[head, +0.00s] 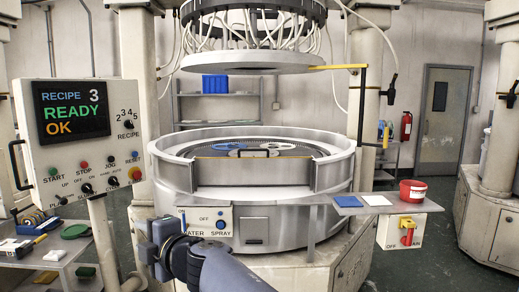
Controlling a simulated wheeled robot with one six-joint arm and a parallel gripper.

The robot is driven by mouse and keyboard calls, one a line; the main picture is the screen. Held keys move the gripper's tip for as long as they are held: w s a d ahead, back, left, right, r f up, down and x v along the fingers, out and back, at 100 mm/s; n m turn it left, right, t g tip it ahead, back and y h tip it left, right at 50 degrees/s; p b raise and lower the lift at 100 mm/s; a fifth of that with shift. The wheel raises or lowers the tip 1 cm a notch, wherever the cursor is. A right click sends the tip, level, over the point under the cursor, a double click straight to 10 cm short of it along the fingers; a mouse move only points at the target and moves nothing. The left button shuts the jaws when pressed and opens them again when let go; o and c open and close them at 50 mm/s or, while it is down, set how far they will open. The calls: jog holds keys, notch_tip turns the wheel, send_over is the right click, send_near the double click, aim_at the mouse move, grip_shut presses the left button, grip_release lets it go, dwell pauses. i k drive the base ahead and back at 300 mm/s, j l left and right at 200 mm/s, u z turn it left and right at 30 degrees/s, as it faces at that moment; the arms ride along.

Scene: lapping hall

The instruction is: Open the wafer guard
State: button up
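The round metal tub (330,165) of the lapping machine stands in the middle of the head view. What looks like the wafer guard (254,172) is a pale, possibly clear panel with a thin yellowish top edge. It stands across the gap in the tub's front wall and appears closed. Behind it, blue and white round pieces (250,151) lie on the dark plate. My gripper (163,238) is low, left of the water spray box and apart from the guard. I see it from behind, so its fingers and opening are unclear.
A control panel (83,138) reading "READY OK" stands at left. A metal ledge (340,201) runs below the tub's front; its right end bears a red tub (412,191). The upper plate (250,61) hangs above. A side table (45,265) with tools is at lower left.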

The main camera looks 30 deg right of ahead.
aim_at(268, 171)
jog(key=i+l, duration=0.5)
jog(key=l, duration=0.25)
jog(key=i+l+z, duration=0.1)
jog(key=i+l, duration=0.4)
jog(key=l, duration=0.2)
jog(key=i+l, duration=0.5)
jog(key=l, duration=0.2)
jog(key=i+l+z, duration=0.1)
jog(key=i+l, duration=0.45)
jog(key=l, duration=0.15)
